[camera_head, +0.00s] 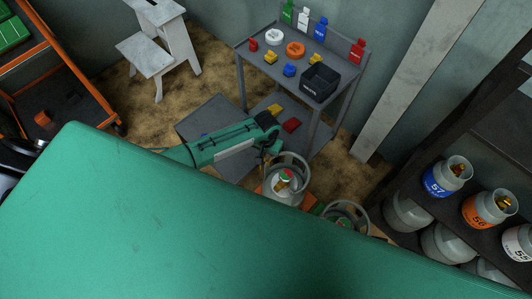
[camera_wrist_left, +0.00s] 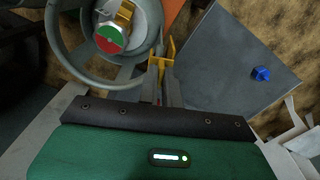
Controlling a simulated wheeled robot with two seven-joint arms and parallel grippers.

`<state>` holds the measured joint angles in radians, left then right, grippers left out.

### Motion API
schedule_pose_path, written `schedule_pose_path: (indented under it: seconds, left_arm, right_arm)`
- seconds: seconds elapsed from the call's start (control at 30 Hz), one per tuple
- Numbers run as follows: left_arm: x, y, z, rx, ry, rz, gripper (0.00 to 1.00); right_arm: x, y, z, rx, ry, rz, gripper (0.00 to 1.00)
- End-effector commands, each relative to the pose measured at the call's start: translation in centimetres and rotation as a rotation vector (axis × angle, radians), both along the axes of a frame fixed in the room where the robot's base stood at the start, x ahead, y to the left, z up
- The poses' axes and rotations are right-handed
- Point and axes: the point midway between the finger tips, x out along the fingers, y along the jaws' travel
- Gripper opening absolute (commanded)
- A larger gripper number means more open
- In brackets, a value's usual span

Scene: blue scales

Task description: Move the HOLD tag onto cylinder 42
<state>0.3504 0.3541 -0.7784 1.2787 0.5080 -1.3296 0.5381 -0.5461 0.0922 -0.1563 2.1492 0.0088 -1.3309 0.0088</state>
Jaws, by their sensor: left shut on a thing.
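My left gripper (camera_head: 268,152) is beside the collar of a grey gas cylinder (camera_head: 283,190). In the left wrist view its fingers (camera_wrist_left: 162,72) are shut on a small yellow piece (camera_wrist_left: 159,52), perhaps the tag; no lettering is readable. The piece is close to the cylinder's ring collar (camera_wrist_left: 80,66); whether they touch I cannot tell. The cylinder's valve top carries a red and green disc (camera_wrist_left: 110,36). A second cylinder (camera_head: 345,215) stands to the right, partly hidden by my teal body. No number 42 is readable on either. My right gripper is not in view.
A grey cart (camera_head: 240,58) behind holds coloured bottles, rolls, small blocks and a black bin (camera_head: 320,83). A dark rack (camera_head: 420,190) at right holds cylinders marked 57 (camera_head: 447,176) and 56 (camera_head: 488,207). A step stool (camera_head: 150,55) and an orange-framed cart (camera_head: 75,75) stand left.

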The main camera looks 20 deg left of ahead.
Motion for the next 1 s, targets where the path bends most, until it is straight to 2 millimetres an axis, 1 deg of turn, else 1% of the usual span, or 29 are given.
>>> schedule_pose_path:
  seconds: [0.27, 0.47, 1.0]
  left_arm:
    - [0.0, 0.0, 0.1, 0.0, 0.001, 0.0, 0.0]
    - [0.0, -0.1, -0.2, -0.001, 0.0, 0.0, 0.0]
    - [0.0, -0.1, -1.8, -0.001, 0.001, 0.001, 0.0]
  right_arm:
    - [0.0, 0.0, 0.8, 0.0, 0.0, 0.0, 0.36]
    - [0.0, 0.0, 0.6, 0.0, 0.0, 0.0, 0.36]
    - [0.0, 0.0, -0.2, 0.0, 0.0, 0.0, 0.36]
